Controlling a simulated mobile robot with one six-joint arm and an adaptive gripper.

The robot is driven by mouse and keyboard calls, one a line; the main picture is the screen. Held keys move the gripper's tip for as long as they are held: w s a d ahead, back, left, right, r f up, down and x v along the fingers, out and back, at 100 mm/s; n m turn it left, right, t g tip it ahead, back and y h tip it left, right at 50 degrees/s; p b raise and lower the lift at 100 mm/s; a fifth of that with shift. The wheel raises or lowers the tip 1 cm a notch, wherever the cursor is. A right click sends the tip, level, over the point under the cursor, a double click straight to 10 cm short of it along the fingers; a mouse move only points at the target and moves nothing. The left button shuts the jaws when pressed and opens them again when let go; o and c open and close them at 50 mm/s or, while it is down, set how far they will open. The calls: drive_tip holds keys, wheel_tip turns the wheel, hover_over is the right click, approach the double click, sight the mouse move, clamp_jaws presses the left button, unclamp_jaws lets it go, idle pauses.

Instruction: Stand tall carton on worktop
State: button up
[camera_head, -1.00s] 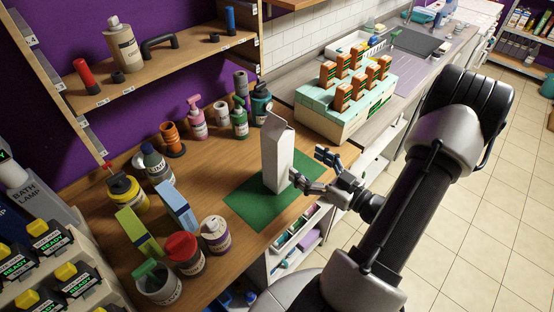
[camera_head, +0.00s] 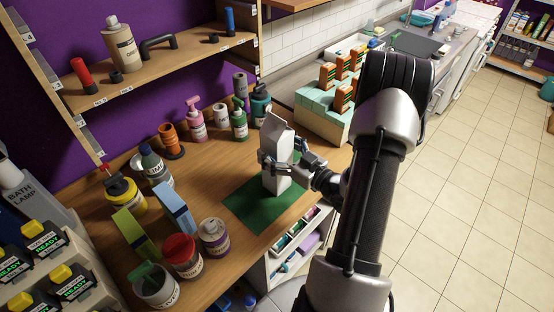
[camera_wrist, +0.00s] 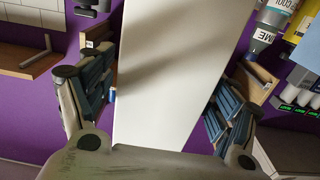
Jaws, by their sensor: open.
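The tall white carton (camera_head: 277,155) stands upright on the green mat (camera_head: 249,209) on the wooden worktop (camera_head: 215,172). In the head view my gripper (camera_head: 283,162) is at the carton's middle height, with its fingers around the sides. In the wrist view the carton (camera_wrist: 172,75) fills the centre, between the two blue-padded fingers of my gripper (camera_wrist: 160,100). The fingers are open, with a gap showing at the right; contact on the left cannot be told. The carton's base is partly visible on the mat.
Bottles, including a pink spray bottle (camera_head: 195,122) and a green bottle (camera_head: 239,125), stand behind the carton. Jars such as the red-lidded one (camera_head: 182,255) stand at the front left. A teal block (camera_head: 320,115) with orange-topped items lies right. The front mat is bare.

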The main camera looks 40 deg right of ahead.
drive_tip(key=shift+c, duration=0.6)
clamp_jaws()
drive_tip(key=shift+r, duration=0.1)
idle(0.3)
